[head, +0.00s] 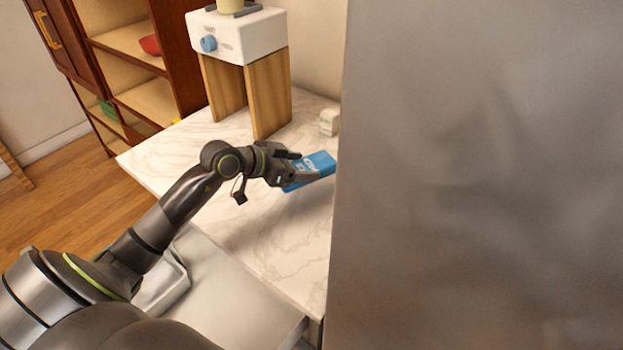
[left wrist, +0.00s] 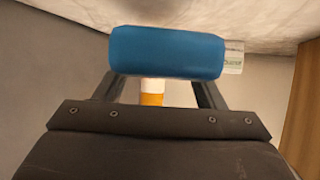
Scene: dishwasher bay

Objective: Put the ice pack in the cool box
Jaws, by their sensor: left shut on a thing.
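The ice pack (head: 314,168) is a blue block with white print, out over the marble counter in the head view. My left gripper (head: 303,167) is shut on it, with its fingers along the pack's near end. In the left wrist view the ice pack (left wrist: 167,52) lies across both fingertips. A soft shadow shows on the counter below it; I cannot tell the exact height. I see no cool box that I can make out in either view. My right gripper is not in view.
A large grey panel (head: 480,180) fills the right side and hides what lies behind it. A small white item (head: 329,122) stands on the marble counter (head: 270,230) beyond the pack. A white machine (head: 238,36) on wooden legs stands at the back. An orange-and-white thing (left wrist: 152,92) shows between my fingers.

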